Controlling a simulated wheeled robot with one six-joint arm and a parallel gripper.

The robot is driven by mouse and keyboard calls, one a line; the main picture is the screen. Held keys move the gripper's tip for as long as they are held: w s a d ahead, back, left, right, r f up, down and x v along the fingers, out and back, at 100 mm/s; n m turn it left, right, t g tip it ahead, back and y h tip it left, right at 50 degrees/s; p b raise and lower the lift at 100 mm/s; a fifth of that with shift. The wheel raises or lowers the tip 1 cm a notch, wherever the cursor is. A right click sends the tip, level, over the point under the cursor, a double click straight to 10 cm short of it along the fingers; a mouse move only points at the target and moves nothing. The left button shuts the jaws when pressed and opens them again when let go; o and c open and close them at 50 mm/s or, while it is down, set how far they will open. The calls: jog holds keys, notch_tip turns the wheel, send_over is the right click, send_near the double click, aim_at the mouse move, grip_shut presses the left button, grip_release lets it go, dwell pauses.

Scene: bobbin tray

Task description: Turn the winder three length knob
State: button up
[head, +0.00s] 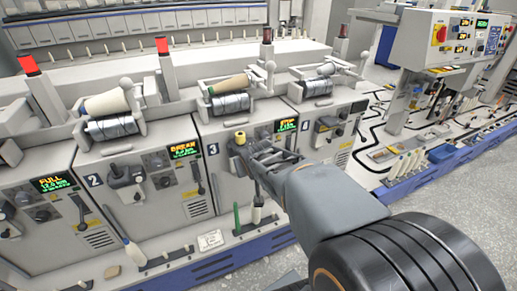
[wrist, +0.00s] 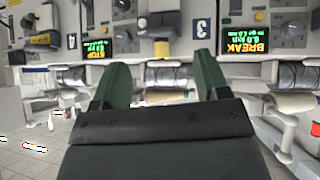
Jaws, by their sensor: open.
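Winder three (head: 225,170) is the front panel marked 3, with a lit STOP display (head: 285,125) at its upper right. A dark control panel with a small round knob (head: 262,132) sits left of that display. My gripper (head: 256,158) is in front of this panel, open and empty, and hides its lower part. In the wrist view, which is upside down, my two green fingers (wrist: 163,80) stand wide apart with nothing between them. The STOP display (wrist: 100,47) and a grey knob (wrist: 122,8) show beyond them. I cannot tell which knob sets the length.
A yellow piece (head: 240,138) sits just left of my gripper on winder three. Winder two's BREAK display (head: 185,150) and knobs are further left. Thread packages and rollers (head: 230,103) project above the panels. A ledge with upright tools (head: 257,208) runs below.

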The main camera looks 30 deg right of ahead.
jog(key=w+d+f+t+h+b, duration=0.2)
jog(key=w+d+f+t+b, duration=0.4)
jog(key=d, duration=0.6)
jog(key=t+y+b, duration=0.2)
jog(key=t+b, duration=0.2)
jog(key=b, duration=0.1)
send_near(266, 137)
jog(key=shift+n, duration=0.4)
jog(key=w, duration=0.2)
jog(key=w+d, duration=0.1)
jog(key=w, duration=0.5)
jog(key=shift+w+d+r, duration=0.2)
jog(key=shift+c, duration=0.4)
jog(key=c, duration=0.8)
jog(key=shift+c, duration=0.2)
